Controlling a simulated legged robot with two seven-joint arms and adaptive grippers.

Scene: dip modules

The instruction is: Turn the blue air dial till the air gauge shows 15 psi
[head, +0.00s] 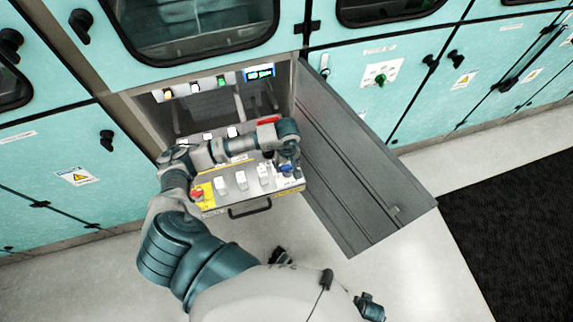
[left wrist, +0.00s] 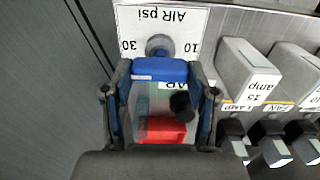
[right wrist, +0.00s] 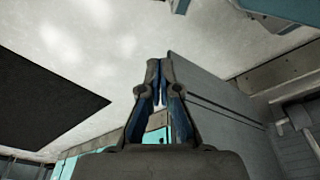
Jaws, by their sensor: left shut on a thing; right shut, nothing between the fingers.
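The blue air dial (left wrist: 160,69) sits between the two fingertips of my left gripper (left wrist: 160,75), which is shut on it. Behind it, a white plate (left wrist: 122,20) reads "AIR psi", with 10 and 30 beside the grey round shaft; the plate appears upside down. In the head view the blue dial (head: 286,169) shows at the right of the sloped panel, under my left gripper (head: 288,160). A small lit display (head: 260,72) is at the upper right of the recess; its reading is too small to make out. My right gripper (right wrist: 158,85) is shut and empty.
White switches (head: 241,180) stand left of the dial, with a red button (head: 197,194) at the panel's left end. An open grey door (head: 350,160) stands close on the right. A black handle (head: 250,208) is on the panel's front. Pale floor lies in front.

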